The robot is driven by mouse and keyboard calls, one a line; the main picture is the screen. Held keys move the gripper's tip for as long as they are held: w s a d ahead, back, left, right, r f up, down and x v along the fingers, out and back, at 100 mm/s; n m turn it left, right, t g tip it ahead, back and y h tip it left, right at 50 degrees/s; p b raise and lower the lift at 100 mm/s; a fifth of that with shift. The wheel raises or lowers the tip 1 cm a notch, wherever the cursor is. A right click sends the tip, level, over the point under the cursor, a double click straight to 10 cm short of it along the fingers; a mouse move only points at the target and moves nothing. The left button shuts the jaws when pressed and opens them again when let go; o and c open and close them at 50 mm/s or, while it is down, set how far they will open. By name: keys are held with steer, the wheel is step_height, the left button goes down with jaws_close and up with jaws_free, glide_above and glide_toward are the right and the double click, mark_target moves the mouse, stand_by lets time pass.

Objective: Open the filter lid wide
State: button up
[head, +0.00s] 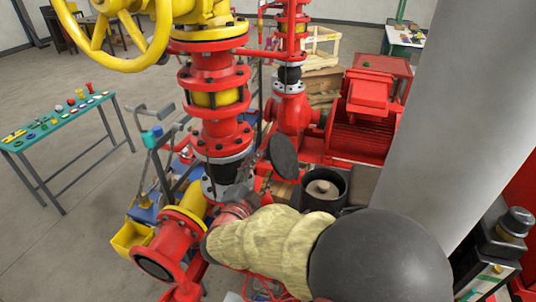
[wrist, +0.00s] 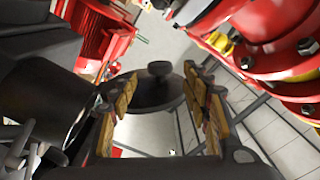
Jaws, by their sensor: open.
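The filter lid (head: 283,157) is a dark round disc. In the head view it stands steeply tilted beside the filter housing (head: 336,203), a black open-topped cylinder with a pale round cartridge (head: 322,189) inside. In the wrist view the lid (wrist: 150,97), with a knob on it, shows beyond and between the fingers of my gripper (wrist: 160,76). My gripper is open, with worn yellow pads on both sides and nothing held. I cannot tell whether a finger touches the lid. In the head view my sleeved arm reaches left in front of the housing, and the fingertips are hard to make out.
A red valve column (head: 215,100) with a yellow handwheel (head: 150,45) rises behind my arm. A red pump motor (head: 367,115) stands behind the housing. Red flanged pipes (wrist: 285,55) are close at the wrist view's right. A green-topped table (head: 60,120) stands far left; open floor lies around it.

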mark_target(266, 158)
steer(key=p+x, duration=0.1)
steer(key=x, duration=0.6)
steer(key=shift+c, duration=0.6)
steer(key=c, duration=1.1)
jaws_close()
